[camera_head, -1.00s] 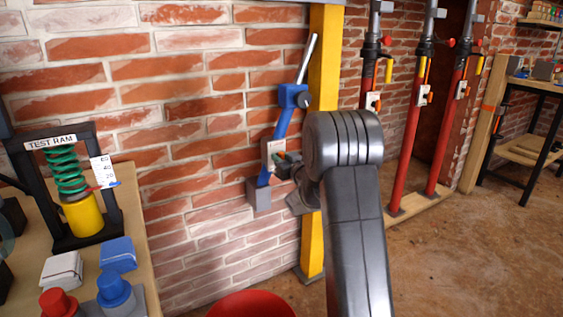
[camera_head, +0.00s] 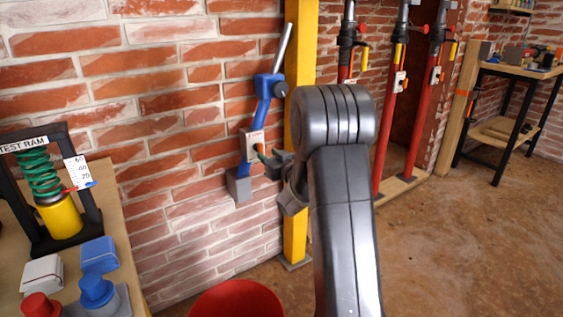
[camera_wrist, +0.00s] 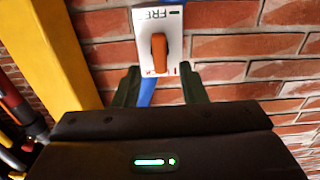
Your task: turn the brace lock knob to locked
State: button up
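The blue brace (camera_head: 261,112) stands tilted against the brick wall, left of the yellow post. Its white lock plate (camera_head: 257,138) faces my gripper (camera_head: 263,154), which is close in front of it. The orange lock knob (camera_wrist: 159,54) is elongated and stands upright in that picture. The open fingers of my gripper (camera_wrist: 161,87) are on either side below the knob in the picture, with a gap on both sides. Any contact cannot be seen. A red mark at the plate's lower right is partly hidden.
The yellow post (camera_head: 297,130) rises just right of the brace, beside my arm. A red bucket (camera_head: 237,300) stands below. A wooden bench (camera_head: 113,200) with the test ram (camera_head: 40,195) and coloured buttons is at left. Red props (camera_head: 395,125) stand right. Floor is clear at right.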

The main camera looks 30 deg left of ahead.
aim_at(262, 149)
jog(key=p+v, duration=0.1)
jog(key=v, duration=0.6)
jog(key=shift+s+d, duration=0.2)
jog(key=shift+d, duration=0.15)
jog(key=shift+a, duration=0.1)
jog(key=b+x, duration=0.2)
jog(key=x, duration=1)
jog(key=shift+w+a+b, duration=0.25)
jog(key=shift+a+b, duration=0.1)
jog(key=shift+b, duration=0.05)
jog(key=shift+w+a, duration=0.2)
jog(key=shift+a, duration=0.25)
